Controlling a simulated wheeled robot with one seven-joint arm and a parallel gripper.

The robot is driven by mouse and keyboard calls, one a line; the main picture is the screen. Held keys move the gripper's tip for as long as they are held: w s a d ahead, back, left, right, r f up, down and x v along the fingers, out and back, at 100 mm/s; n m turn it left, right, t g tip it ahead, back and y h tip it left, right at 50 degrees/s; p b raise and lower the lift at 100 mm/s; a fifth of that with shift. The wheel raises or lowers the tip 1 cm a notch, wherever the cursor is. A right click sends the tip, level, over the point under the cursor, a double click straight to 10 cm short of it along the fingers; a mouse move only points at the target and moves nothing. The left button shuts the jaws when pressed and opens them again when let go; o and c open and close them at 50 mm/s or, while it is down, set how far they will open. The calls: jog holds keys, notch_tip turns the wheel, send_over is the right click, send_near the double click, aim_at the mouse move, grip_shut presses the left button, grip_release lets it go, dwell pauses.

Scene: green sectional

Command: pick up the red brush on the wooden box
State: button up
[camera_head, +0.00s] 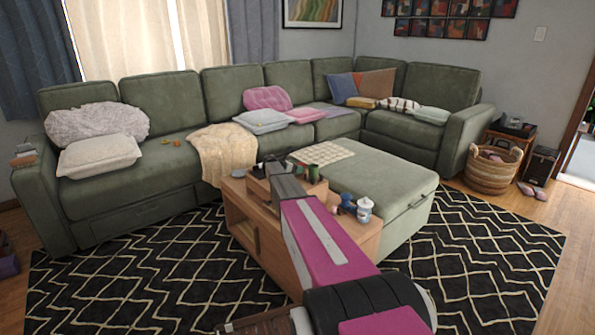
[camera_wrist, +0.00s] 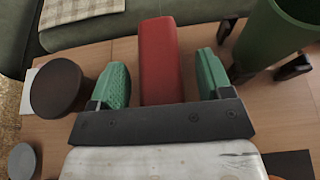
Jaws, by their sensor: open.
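A red brush (camera_wrist: 160,60), a long plain red block from above, lies over a light wooden surface (camera_wrist: 125,47) in the wrist view. My gripper (camera_wrist: 162,75) is open, with one green fingertip on each side of the brush and visible gaps between. The brush's near end is hidden behind the dark palm bar. In the head view the wooden box (camera_head: 241,214) stands in front of the ottoman, and my arm reaches over it. My gripper (camera_head: 284,170) is small there, and I cannot make out the brush.
In the wrist view a dark round object (camera_wrist: 58,88) stands left of the gripper and a green container (camera_wrist: 272,38) close on the right. A grey disc (camera_wrist: 22,161) lies at lower left. In the head view a white jar (camera_head: 364,210) stands right of my arm, before the ottoman (camera_head: 385,178).

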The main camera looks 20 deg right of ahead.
jog(key=shift+c, duration=0.3)
jog(key=c, duration=1)
